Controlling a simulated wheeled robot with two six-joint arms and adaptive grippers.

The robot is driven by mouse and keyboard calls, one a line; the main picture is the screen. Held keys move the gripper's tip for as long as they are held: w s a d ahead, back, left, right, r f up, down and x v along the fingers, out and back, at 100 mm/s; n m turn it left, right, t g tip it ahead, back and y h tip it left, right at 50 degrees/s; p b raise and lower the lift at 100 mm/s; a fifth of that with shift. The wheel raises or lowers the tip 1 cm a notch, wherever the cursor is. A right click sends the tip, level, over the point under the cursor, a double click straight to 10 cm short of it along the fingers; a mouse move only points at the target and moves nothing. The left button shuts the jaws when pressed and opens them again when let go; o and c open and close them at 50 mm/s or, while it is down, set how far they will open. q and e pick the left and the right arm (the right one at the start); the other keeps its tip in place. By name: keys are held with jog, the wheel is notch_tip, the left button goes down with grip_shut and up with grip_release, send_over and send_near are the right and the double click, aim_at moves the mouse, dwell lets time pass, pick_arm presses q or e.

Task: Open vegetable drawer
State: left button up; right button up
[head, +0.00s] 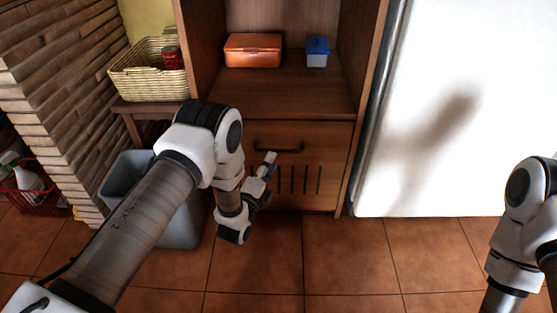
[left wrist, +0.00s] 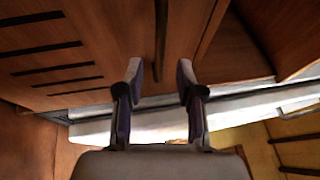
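The vegetable drawer (head: 330,160) is a closed brown wooden front low in the cabinet, with dark vertical slots in its lower part. Its dark bar handle (head: 278,149) runs across the upper part. My left gripper (head: 269,159) is just in front of the drawer, close below the handle. In the left wrist view the two fingers (left wrist: 160,70) are apart with nothing clamped. The dark handle (left wrist: 161,38) lines up with the gap between them; I cannot tell whether it reaches in between the tips. My right arm shows at the right edge, its gripper out of frame.
An orange box (head: 253,50) and a blue container (head: 317,51) stand on the shelf above. A wicker basket (head: 148,70) is at left, above a grey bin (head: 130,178). A white fridge (head: 460,120) stands at right. The tiled floor (head: 350,255) before the drawer is clear.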

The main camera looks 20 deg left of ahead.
aim_at(278, 151)
pick_arm(q)
jog(key=b+x, duration=0.2)
jog(key=x, duration=0.3)
jog(key=shift+w, duration=0.3)
grip_shut()
